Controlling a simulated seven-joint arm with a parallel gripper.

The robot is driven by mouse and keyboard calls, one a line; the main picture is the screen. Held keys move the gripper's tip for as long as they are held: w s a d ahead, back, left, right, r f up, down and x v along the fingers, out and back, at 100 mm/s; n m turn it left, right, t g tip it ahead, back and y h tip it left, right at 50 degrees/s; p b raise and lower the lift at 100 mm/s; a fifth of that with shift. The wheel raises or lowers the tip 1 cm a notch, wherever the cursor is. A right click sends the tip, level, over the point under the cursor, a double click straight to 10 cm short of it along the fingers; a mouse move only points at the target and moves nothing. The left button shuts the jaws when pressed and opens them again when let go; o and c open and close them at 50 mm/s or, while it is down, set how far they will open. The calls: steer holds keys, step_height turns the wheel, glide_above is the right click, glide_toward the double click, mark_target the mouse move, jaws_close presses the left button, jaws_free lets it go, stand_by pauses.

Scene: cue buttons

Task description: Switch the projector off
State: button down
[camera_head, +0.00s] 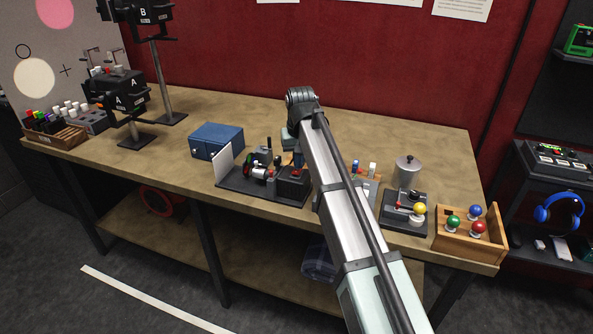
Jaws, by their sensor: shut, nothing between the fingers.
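No thing is plainly labelled as the projector. A black-based device (233,183) with an upright white card, small knobs and a dark box with a red button (297,171) stands at the middle front of the table; I cannot tell whether it is the projector. Black lamp-like units marked A (122,101) and B (142,14) stand on posts at the left. Light discs show on the grey panel behind them. My gripper (291,143) is over the table just behind the black-based device, mostly hidden by my arm. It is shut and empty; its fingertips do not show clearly.
A blue box (216,141) stands left of the black-based device. To the right are a metal canister (407,170), a dark lever unit with a yellow ball (391,214) and a wooden tray (456,244) of coloured knobs. The table's back middle is clear.

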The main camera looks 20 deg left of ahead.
step_height(320, 180, up, 6)
steer(key=shift+r, duration=0.25)
stand_by(0.6)
